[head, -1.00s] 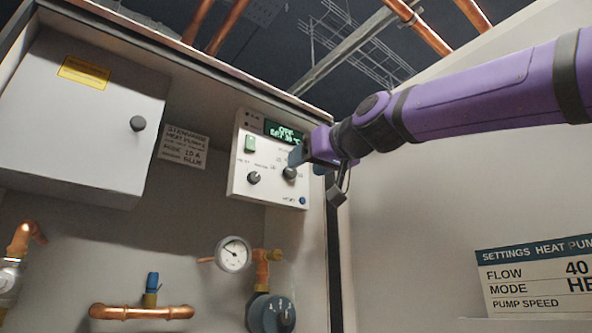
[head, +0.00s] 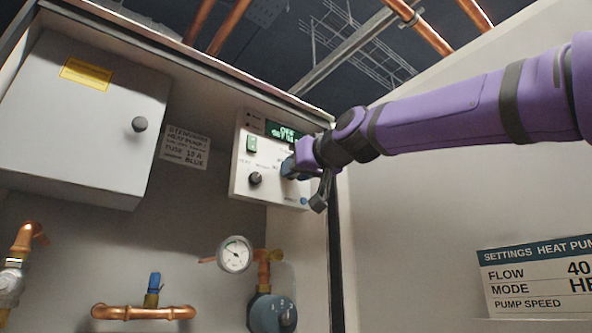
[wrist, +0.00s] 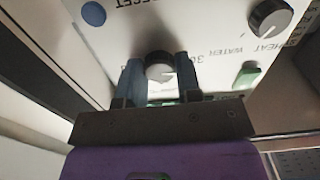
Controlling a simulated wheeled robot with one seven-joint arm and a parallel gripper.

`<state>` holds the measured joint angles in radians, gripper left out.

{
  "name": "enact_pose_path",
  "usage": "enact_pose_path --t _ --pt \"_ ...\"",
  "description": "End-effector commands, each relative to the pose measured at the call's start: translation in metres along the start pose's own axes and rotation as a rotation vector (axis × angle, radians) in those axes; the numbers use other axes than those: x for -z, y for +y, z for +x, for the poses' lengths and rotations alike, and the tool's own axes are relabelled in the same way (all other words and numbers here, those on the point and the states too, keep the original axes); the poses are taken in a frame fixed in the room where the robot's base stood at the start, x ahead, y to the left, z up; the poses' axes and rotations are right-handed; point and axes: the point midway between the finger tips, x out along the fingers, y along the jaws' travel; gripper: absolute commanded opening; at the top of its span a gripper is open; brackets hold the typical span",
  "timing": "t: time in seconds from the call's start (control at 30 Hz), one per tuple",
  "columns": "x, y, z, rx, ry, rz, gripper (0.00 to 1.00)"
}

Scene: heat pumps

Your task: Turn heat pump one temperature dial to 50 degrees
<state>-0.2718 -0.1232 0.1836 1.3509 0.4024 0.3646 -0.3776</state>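The control panel (head: 268,195) of the heat pump is a white plate with a green-lit display (head: 284,131), whose set value is too blurred to read surely. The dark temperature dial (wrist: 160,68) shows in the wrist view between the two blue fingers of my gripper (wrist: 158,75). The fingers stand on either side of the dial; I cannot tell if they touch it. A printed "30" is beside the right finger. In the head view, my gripper (head: 290,168) covers the dial.
A second dial (head: 255,178) and a green switch (head: 252,144) are on the panel's left. A blue reset button (wrist: 93,14) is near the panel's corner. A settings sign (head: 540,275) is at the right. A gauge (head: 235,254), copper pipes and a valve (head: 272,313) lie below.

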Motion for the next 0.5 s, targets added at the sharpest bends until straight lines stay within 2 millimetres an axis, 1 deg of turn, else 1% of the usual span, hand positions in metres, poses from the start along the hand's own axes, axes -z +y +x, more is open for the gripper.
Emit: enact_pose_path --t 0.27,0.5 --pt "-0.0001 0.0001 -0.0001 0.0 0.0 0.035 0.09" --pt "-0.0002 0.0008 -0.0002 -0.001 0.0 0.168 0.09"
